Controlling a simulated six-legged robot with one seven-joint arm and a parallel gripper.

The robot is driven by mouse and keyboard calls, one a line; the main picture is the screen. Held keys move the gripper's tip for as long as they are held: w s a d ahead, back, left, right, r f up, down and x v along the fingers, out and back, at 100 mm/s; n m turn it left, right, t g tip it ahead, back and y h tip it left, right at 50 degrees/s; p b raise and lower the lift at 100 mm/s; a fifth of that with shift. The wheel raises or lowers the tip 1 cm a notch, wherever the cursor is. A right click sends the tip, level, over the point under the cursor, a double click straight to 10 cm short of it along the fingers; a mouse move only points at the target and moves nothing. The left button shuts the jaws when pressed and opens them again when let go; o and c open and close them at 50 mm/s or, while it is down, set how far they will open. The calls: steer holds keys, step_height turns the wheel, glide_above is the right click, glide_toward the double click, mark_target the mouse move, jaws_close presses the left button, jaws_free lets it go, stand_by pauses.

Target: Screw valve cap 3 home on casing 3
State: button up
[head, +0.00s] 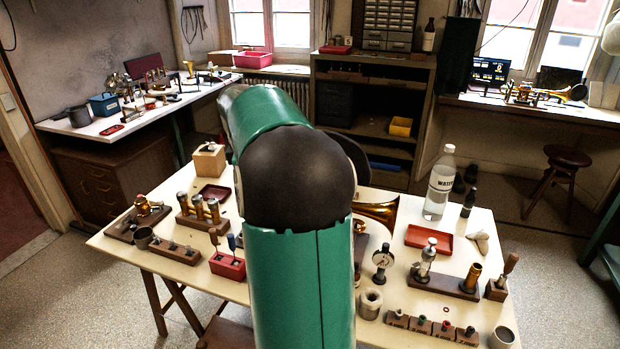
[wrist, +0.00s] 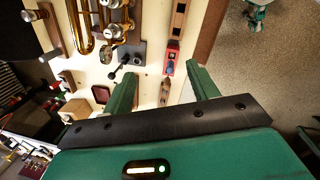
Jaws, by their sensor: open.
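Brass valve casings (wrist: 117,15) of a horn stand beyond the left finger, near a long brass tube loop (wrist: 84,30). In the head view my arm hides the gripper and most of the horn; only its brass bell (head: 377,211) shows. A wooden rack (head: 437,331) with several small capped pieces lies at the table's front right. I cannot tell which cap is cap 3 or which casing is casing 3.
On the cream table (head: 120,248) are a block with three brass cylinders (head: 198,208), a red tool holder (head: 227,265), a dial gauge (head: 382,259), a red tray (head: 429,239) and a tall water bottle (head: 439,184). A grey cup (head: 502,338) stands near the front right edge.

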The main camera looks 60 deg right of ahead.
steer(key=s+d+f+n+y, duration=0.1)
steer(key=s+d+f, duration=0.2)
steer(key=s+d, duration=0.35)
steer(key=s+d+f+y, duration=0.1)
steer(key=s+d+f, duration=0.25)
steer(key=d, duration=0.65)
step_height(320, 180, down, 14)
steer(key=shift+s+d+r, duration=0.15)
steer(key=shift+r, duration=0.1)
steer(key=c, duration=1.1)
steer(key=m, duration=0.3)
steer(key=shift+m, duration=0.3)
steer(key=shift+c, duration=0.2)
steer(key=shift+m, duration=0.8)
